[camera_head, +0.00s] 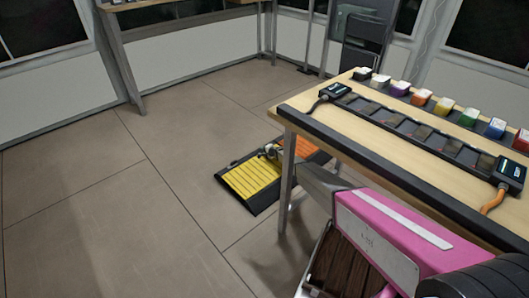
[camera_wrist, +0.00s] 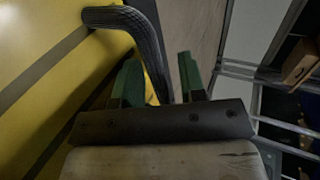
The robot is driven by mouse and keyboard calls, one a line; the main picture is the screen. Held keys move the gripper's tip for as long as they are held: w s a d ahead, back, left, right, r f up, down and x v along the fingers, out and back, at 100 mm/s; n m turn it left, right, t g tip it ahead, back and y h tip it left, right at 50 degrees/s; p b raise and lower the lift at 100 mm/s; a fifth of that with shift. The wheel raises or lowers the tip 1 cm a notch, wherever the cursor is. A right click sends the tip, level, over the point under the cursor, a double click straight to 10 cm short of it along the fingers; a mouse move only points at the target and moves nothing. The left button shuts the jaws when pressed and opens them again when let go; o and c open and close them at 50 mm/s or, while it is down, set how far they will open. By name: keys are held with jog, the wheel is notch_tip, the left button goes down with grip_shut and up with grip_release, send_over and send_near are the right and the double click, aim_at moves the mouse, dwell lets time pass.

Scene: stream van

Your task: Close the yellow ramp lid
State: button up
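The yellow ramp lid (camera_head: 250,181) lies on the floor in the head view, a ribbed yellow panel in a black frame. An orange panel (camera_head: 305,149) adjoins it on the right, partly hidden by the table leg. My gripper (camera_head: 268,151) is low over the lid's far right corner. In the wrist view the yellow surface (camera_wrist: 40,60) fills the left side. A black curved bar (camera_wrist: 120,17) runs down between the green fingers of my gripper (camera_wrist: 160,78). The fingers are apart, with a gap beside the right finger. Contact with the bar is unclear.
A wooden table (camera_head: 345,128) with a black front edge stands over the right of the ramp. A row of coloured blocks (camera_head: 443,107) and a black slotted strip (camera_head: 405,128) lie on it. The tiled floor (camera_head: 110,200) to the left is clear.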

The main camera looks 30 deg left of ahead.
jog(key=shift+d, duration=0.1)
jog(key=v, duration=1)
jog(key=shift+s+d+r, duration=0.15)
jog(key=shift+d+r, duration=0.05)
jog(key=shift+d, duration=0.15)
